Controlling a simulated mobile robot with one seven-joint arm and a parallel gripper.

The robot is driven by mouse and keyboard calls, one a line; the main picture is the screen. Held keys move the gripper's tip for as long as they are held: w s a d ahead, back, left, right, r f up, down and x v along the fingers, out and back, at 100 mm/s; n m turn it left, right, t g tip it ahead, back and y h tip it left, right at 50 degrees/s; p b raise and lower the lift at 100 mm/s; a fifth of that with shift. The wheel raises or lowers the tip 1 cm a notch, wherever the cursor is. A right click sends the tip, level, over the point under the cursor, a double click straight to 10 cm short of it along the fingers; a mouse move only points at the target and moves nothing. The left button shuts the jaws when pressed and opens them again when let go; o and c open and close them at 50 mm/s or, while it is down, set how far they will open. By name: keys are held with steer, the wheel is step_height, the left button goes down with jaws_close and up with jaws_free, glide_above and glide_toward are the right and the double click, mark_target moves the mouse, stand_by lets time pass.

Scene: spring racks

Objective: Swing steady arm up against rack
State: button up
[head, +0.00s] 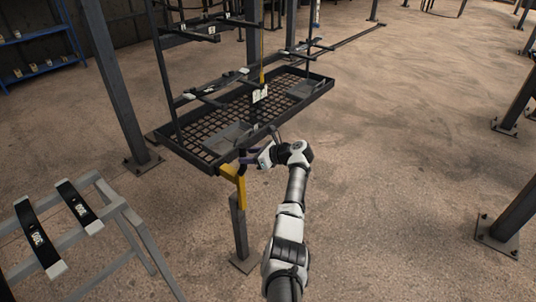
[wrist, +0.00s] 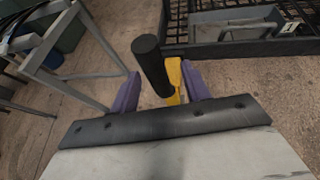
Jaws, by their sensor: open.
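The steady arm appears to be the yellow bracket (head: 236,182) on a short grey post (head: 240,226), below the rack's near edge. In the wrist view, a black cylindrical handle (wrist: 152,66) stands up in front of the yellow part (wrist: 174,82). My gripper (head: 250,157) is open. In the wrist view its purple fingers (wrist: 160,90) lie either side of the handle's lower part, with gaps. I cannot tell how the handle joins the yellow part. The black mesh-floored rack (head: 320,91) is just above and beyond my gripper; its edge shows at the wrist view's upper right (wrist: 215,48).
A grey trestle (head: 135,215) with two black bars (head: 37,232) on it stands at left. A dark column (head: 117,85) is left of the rack. A yellow vertical strip (head: 262,55) rises by the rack. The floor right of my arm is clear up to other posts (head: 515,205).

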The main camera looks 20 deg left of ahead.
steer(key=v, duration=0.9)
steer(key=shift+b, duration=0.45)
steer(key=shift+d, duration=0.1)
